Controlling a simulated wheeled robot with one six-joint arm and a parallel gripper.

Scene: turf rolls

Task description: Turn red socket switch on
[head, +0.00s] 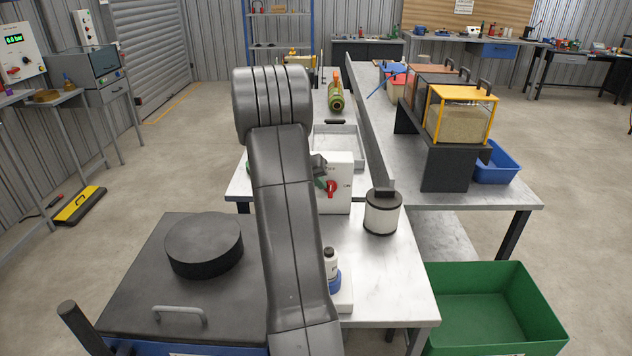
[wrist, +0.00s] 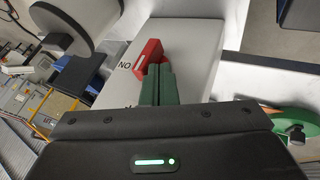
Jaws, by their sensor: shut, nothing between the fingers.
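The red socket switch (head: 331,188) is a red rotary handle on the front face of a white box (head: 340,166) on the workbench. A label that seems to read "ON" is right of it in the head view. In the wrist view the red handle (wrist: 149,53) sits tilted on the white face (wrist: 197,45), beside lettering. My gripper (wrist: 157,78) has green fingers, closed together and empty. Their tips are right at the handle and overlap its lower part; I cannot tell whether they touch. In the head view my arm hides the box's left part and most of my gripper.
A white canister with a black lid (head: 382,212) stands right of the box. A grey tray (head: 342,143) lies behind it, and a small bottle (head: 330,265) stands in front. A green bin (head: 490,305) is on the floor at the lower right. The benchtop between bottle and canister is clear.

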